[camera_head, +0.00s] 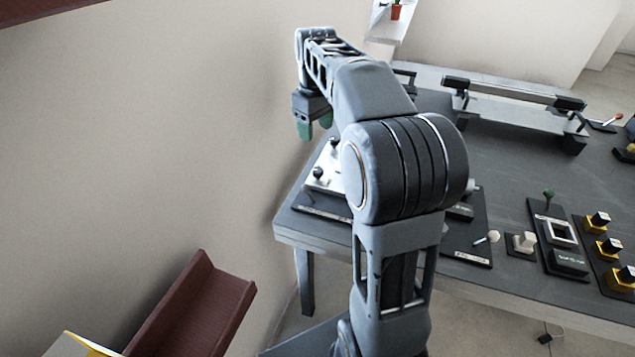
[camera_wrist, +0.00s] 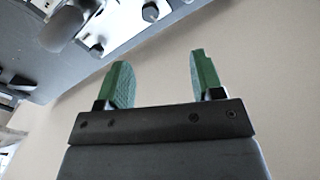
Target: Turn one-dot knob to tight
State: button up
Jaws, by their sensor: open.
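My gripper (camera_head: 315,126) is raised near the left end of the table, beside the wall. Its two green fingers are apart and empty, which also shows in the wrist view (camera_wrist: 160,62). A white plate (camera_head: 330,180) with small dark round knobs (camera_head: 318,172) lies on the table's left end, below my gripper and apart from it. One dark knob (camera_wrist: 150,12) shows beyond the fingers in the wrist view. Several black-topped knobs on yellow bases (camera_head: 608,247) stand at the right. No dot marks are readable, so I cannot tell which knob is the one-dot one.
The grey table (camera_head: 505,165) also carries a green-topped lever unit (camera_head: 549,205), a white switch (camera_head: 522,242) and a rail fixture (camera_head: 510,92) at the back. My arm hides part of the left end. A red-brown channel (camera_head: 195,300) is at lower left.

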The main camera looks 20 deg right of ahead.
aim_at(318, 170)
jog(key=shift+n, duration=0.3)
jog(key=f+b, duration=0.1)
jog(key=f, duration=0.4)
jog(key=w+d+f+b, duration=0.1)
jog(key=f+b, duration=0.1)
jog(key=f, duration=0.3)
jog(key=w+f+b, duration=0.1)
jog(key=f, duration=0.4)
jog(key=shift+d+f, duration=0.25)
jog(key=shift+d, duration=0.1)
jog(key=c, duration=0.9)
